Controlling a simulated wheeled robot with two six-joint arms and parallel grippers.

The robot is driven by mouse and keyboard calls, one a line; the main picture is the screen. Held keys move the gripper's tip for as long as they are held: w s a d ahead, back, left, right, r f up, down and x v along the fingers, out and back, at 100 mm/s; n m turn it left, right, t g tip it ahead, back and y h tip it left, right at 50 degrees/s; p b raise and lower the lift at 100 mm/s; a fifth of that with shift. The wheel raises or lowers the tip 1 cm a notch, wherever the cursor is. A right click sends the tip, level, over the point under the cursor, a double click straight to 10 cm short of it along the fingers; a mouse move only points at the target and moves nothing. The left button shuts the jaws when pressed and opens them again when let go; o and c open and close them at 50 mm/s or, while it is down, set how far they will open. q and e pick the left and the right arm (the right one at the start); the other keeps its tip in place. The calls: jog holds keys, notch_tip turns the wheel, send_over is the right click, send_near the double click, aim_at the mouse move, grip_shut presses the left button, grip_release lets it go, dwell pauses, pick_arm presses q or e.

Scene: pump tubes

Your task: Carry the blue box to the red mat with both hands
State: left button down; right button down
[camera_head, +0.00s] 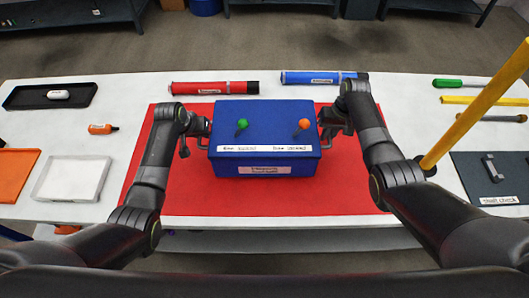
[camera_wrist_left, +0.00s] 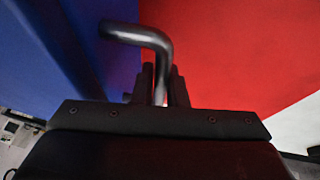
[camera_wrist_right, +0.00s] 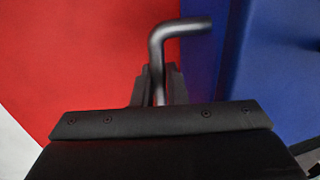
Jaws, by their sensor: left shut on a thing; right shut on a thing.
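The blue box (camera_head: 265,112) is over the middle of the red mat (camera_head: 350,195) in the head view; I cannot tell whether it rests on it or hangs just above. Green and orange knobs stand on its lid. My left gripper (camera_head: 197,138) is shut on the handle at the box's left side; the bent dark handle shows between the fingers in the left wrist view (camera_wrist_left: 158,75). My right gripper (camera_head: 331,125) is shut on the handle at the right side, also seen in the right wrist view (camera_wrist_right: 158,75). The box looks level.
A red tube (camera_head: 213,88) and a blue tube (camera_head: 322,77) lie behind the mat. A black tray (camera_head: 22,100), an orange screwdriver (camera_head: 102,129) and a white tray (camera_head: 72,180) are left. A yellow pole (camera_head: 480,105) rises by my right arm. A grey mat (camera_head: 490,165) lies right.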

pick_arm(q)
jog(key=shift+w+f+b, duration=0.1)
jog(key=shift+f+b, duration=0.25)
jog(key=shift+f, duration=0.1)
pick_arm(e)
jog(key=shift+w+f, duration=0.1)
jog(key=shift+f, duration=0.35)
pick_arm(q)
jog(key=c, duration=1.9)
grip_release()
jog(key=shift+f, duration=0.1)
pick_arm(e)
jog(key=c, duration=1.9)
grip_release()
jog(key=shift+f, duration=0.1)
pick_arm(q)
jog(key=o, duration=0.4)
jog(key=shift+s, duration=0.2)
pick_arm(e)
jog(key=o, duration=0.4)
jog(key=shift+s, duration=0.2)
pick_arm(q)
jog(key=shift+o, duration=0.2)
pick_arm(e)
jog(key=shift+o, duration=0.2)
jog(key=shift+w, duration=0.1)
